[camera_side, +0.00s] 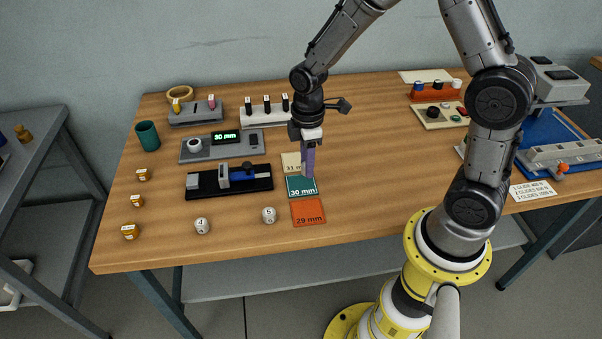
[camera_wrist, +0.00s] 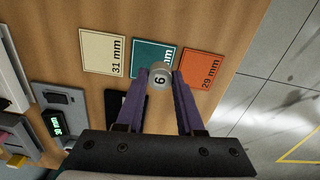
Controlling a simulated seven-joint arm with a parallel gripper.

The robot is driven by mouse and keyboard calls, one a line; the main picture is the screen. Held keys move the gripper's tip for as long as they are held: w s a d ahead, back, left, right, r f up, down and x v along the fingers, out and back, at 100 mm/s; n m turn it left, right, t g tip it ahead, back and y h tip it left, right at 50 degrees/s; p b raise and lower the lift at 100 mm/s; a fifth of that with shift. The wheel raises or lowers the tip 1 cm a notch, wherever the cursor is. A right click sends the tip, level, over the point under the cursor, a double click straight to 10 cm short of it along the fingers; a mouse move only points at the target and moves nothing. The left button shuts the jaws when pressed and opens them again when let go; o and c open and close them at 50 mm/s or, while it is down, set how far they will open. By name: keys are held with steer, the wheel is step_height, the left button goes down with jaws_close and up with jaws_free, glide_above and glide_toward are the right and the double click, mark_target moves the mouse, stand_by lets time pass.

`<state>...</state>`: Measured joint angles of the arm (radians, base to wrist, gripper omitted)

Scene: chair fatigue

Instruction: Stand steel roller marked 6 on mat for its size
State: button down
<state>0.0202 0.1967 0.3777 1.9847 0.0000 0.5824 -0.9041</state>
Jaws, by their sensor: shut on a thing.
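The steel roller marked 6 (camera_wrist: 160,76) is upright between my purple fingertips, its number facing the wrist camera. My gripper (camera_wrist: 160,82) is shut on it. In the side view my gripper (camera_side: 308,174) points down over the teal 30 mm mat (camera_side: 301,190), and I cannot make out the roller there. In the wrist view the roller overlaps the lower part of the teal mat (camera_wrist: 152,54); I cannot tell whether it touches the mat. The cream 31 mm mat (camera_wrist: 103,52) lies to its left and the orange 29 mm mat (camera_wrist: 202,68) to its right.
A display (camera_side: 225,137) reads 30 mm. A roller marked 4 (camera_side: 202,226) and another roller (camera_side: 268,215) stand near the front edge. A black and blue measuring fixture (camera_side: 230,179) lies left of the mats.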

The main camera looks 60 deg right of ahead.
mark_target(301, 184)
steer(key=shift+w+f, duration=0.95)
steer(key=shift+f, duration=1.6)
steer(key=shift+f, duration=0.15)
steer(key=c, duration=0.5)
jaws_free()
